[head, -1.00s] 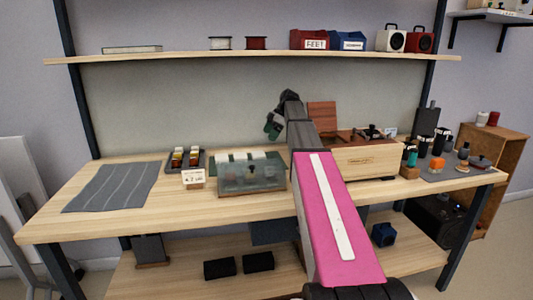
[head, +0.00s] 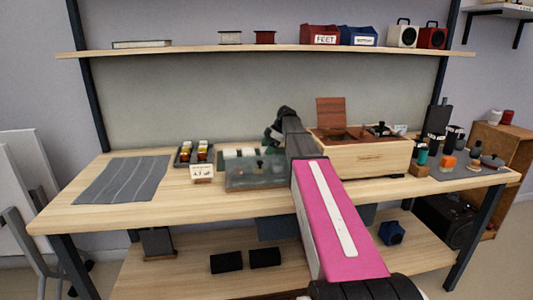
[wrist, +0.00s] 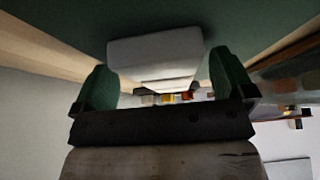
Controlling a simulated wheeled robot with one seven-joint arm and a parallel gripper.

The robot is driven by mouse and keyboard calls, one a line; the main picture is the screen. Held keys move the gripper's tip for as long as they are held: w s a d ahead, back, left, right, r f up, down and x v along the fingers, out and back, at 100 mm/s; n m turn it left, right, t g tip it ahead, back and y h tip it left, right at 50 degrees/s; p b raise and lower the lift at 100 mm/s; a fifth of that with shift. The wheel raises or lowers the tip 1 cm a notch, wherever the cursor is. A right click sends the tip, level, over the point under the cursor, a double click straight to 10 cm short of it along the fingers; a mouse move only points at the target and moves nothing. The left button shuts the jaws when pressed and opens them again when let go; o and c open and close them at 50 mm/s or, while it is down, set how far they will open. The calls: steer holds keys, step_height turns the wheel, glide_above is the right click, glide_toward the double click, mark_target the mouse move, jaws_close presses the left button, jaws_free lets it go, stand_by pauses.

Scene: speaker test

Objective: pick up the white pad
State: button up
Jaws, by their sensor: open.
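My gripper (head: 270,138) is a dark green shape above the back right of a tray with a clear, smoky front (head: 255,178) in the head view; my arm partly hides it. In the wrist view my gripper (wrist: 160,62) has its two green fingers apart, with nothing clamped. A white pad (wrist: 155,48) shows between and beyond the fingertips, against a dark green surface (wrist: 55,22). White pads also show at the back of the tray in the head view (head: 229,154). I cannot tell whether the fingers touch the pad.
A small rack of colored items (head: 194,152) and a white label card (head: 202,173) stand left of the tray. A wooden box with its lid raised (head: 370,160) stands to the right. A grey mat (head: 122,180) lies bare at the left. A shelf (head: 190,52) runs above.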

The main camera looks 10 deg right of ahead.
steer(key=shift+a+f, duration=0.1)
steer(key=c, duration=0.8)
steer(key=shift+r, duration=0.45)
step_height(320, 180, up, 4)
steer(key=shift+s+a+f, duration=0.1)
steer(key=shift+s+f, duration=0.05)
steer(key=s+a+r, duration=0.6)
steer(key=s+a, duration=0.1)
steer(key=a, duration=0.1)
steer(key=shift+s+r, duration=0.2)
steer(key=shift+s, duration=0.15)
